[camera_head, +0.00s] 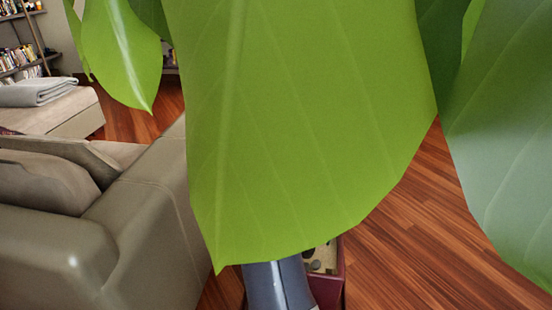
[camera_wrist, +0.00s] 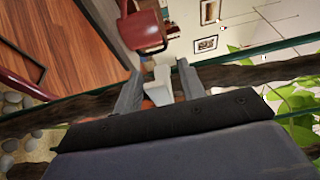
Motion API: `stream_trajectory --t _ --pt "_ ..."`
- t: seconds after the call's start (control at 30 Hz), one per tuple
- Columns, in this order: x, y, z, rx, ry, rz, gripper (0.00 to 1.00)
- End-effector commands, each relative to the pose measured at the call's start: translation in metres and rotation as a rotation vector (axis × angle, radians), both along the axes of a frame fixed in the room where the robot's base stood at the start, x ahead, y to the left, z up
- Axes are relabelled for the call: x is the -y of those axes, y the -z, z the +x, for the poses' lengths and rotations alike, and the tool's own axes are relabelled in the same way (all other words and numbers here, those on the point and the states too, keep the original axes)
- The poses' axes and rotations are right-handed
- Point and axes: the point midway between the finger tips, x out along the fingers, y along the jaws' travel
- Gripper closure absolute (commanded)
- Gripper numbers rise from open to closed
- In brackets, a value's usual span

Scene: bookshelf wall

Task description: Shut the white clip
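The white clip (camera_wrist: 160,88) shows in the wrist view, between the two grey fingers of my gripper (camera_wrist: 160,86). The fingers stand apart, one on each side of it, with a small gap visible. Whether the clip's jaws are open or closed is too small to tell. A dark brown stem (camera_wrist: 75,108) runs across behind the fingers, and a thin green line passes near it. In the head view a large green leaf (camera_head: 300,120) hides my gripper and the clip.
More leaves hang at the left (camera_head: 120,55) and right (camera_head: 510,150). A dark red planter (camera_head: 331,288) stands at the bottom, and pebbles (camera_wrist: 12,145) show in the wrist view. A beige sofa (camera_head: 150,235) is at left. Wooden floor (camera_head: 440,230) is free at right.

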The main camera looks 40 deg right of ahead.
Motion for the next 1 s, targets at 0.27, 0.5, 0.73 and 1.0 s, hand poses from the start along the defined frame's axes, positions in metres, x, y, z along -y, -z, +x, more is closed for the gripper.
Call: stream_trajectory --t 0.27,0.5,0.73,1.0 --pt "-0.012 0.000 -0.002 0.000 -0.005 0.000 0.62" --pt "-0.058 0.000 -0.018 0.000 -0.007 0.000 0.62" --pt "-0.093 0.002 -0.031 0.000 -0.004 0.000 0.62" --pt "-0.103 0.002 -0.036 0.001 0.000 -0.001 0.62"
